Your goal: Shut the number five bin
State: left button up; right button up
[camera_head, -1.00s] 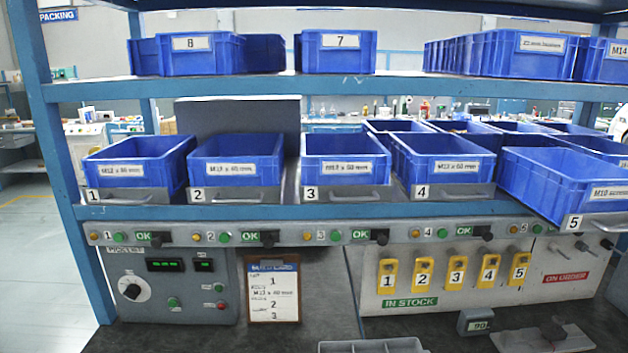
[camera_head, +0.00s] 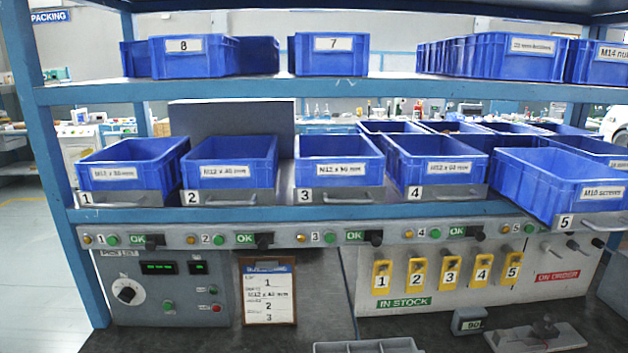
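The number five bin (camera_head: 540,187) is a blue bin labelled M10 screws at the right of the middle shelf. It sits on a grey drawer front (camera_head: 590,221) marked 5 with a handle at the right. It sticks out forward past the shelf edge, farther than bins 1 to 4, so it stands open. Neither of my grippers shows in the head view.
Bins one (camera_head: 130,165), two (camera_head: 231,163), three (camera_head: 339,162) and four (camera_head: 437,166) sit back on the same shelf. Below runs a rail (camera_head: 330,239) with lamps, buttons and black knobs. Yellow tags (camera_head: 450,270) hang on a panel. A grey tray (camera_head: 368,346) lies on the bench.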

aim_at(560, 190)
jog(key=z, duration=1.4)
